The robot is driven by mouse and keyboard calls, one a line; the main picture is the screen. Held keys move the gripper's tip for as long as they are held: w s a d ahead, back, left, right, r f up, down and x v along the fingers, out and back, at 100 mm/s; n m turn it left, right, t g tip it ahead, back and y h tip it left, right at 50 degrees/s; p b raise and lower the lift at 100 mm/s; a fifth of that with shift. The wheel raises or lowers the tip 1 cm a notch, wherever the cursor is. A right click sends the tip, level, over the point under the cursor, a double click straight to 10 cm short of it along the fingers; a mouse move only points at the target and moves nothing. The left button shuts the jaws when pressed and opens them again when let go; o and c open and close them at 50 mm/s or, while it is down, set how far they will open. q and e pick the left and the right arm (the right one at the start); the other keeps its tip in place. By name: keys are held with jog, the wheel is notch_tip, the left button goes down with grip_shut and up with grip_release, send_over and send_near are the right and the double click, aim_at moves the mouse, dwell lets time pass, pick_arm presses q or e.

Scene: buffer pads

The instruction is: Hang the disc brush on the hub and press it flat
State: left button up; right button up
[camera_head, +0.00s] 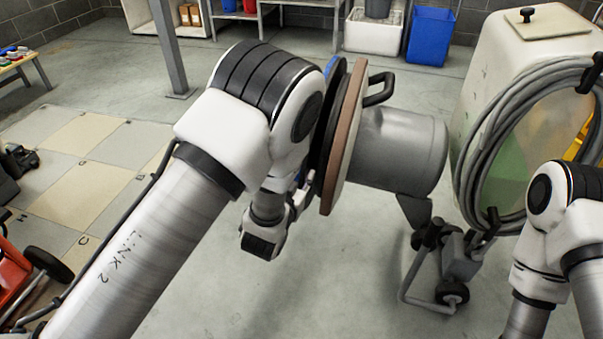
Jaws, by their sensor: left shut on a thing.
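A grey machine head (400,150) with a black handle lies on its side, its round end facing left. A brown-edged round plate (348,140) stands upright at that end. Left of it is a thin black disc (324,150), also upright, with a blue edge (331,66) at its top; I take this to be the disc brush. It is very close to the plate; I cannot tell whether they touch or whether it is on the hub, which is hidden. My left gripper (299,197) is shut on the disc's near left side, its fingers mostly behind my wrist. My right gripper is out of view.
A pale tank (520,75) with a coiled grey hose (478,150) stands right of the machine head. A wheeled frame (440,285) is below it. Red equipment (15,285) is at the left edge. The floor in front is clear.

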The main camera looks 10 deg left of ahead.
aim_at(302, 185)
pick_arm(q)
jog(key=shift+s+d, duration=0.1)
jog(key=shift+s, duration=0.6)
jog(key=shift+s+d+r+p, duration=0.1)
jog(key=shift+s+d+p, duration=0.1)
jog(key=shift+s+p, duration=1.25)
jog(key=shift+w+p, duration=0.1)
jog(key=shift+p, duration=0.25)
jog(key=o, duration=0.9)
